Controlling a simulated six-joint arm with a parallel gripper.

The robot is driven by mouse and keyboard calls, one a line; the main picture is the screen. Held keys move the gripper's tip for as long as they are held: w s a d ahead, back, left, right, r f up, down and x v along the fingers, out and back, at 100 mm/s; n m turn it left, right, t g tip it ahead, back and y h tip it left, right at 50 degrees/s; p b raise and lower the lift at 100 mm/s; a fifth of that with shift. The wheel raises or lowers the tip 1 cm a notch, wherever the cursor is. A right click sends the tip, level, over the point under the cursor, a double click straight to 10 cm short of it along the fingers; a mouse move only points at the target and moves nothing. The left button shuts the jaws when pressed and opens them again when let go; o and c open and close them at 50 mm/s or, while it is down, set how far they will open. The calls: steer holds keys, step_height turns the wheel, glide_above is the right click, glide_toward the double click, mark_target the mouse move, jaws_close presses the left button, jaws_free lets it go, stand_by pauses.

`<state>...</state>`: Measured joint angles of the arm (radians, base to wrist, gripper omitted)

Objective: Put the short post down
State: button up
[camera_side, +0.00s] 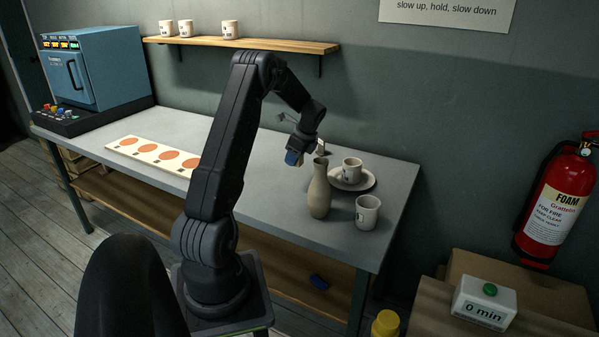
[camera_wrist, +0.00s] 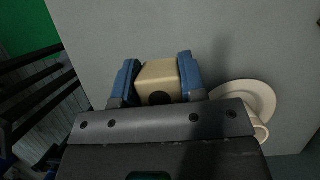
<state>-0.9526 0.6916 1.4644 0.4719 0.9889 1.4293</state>
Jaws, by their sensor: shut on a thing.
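The short post, a cream block with a dark round spot on its face, is between the blue fingers of my gripper in the wrist view (camera_wrist: 160,74). My gripper (camera_wrist: 157,82) is shut on it, one finger on each side. In the side view my gripper (camera_side: 294,158) points down over the grey table (camera_side: 262,195), left of the vase; the post is mostly hidden there by the blue finger. The post's lower end is not clear, so I cannot tell whether it touches the table.
Right of my gripper stand a tall beige vase (camera_side: 319,190), a saucer (camera_side: 366,186) with a mug (camera_side: 351,170), and another mug (camera_side: 367,212). A board with orange discs (camera_side: 147,151) lies at left. A blue kiln (camera_side: 100,68) stands far left. The table between is clear.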

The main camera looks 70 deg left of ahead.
mark_target(304, 167)
steer(key=w+a+f+m+t+y, duration=0.1)
steer(key=w+a+m+t, duration=0.1)
steer(key=w+a+m, duration=0.3)
steer(key=w+a+f+m+t+y, duration=0.1)
steer(key=w+a+m, duration=0.25)
steer(key=a, duration=0.35)
steer(key=shift+m, duration=0.55)
steer(key=f, duration=0.5)
steer(key=s+f, duration=0.1)
steer(key=f, duration=0.1)
steer(key=shift+a+f, duration=0.2)
steer(key=shift+a, duration=0.05)
steer(key=shift+f, duration=0.1)
steer(key=o, duration=1)
steer(key=shift+f, duration=0.1)
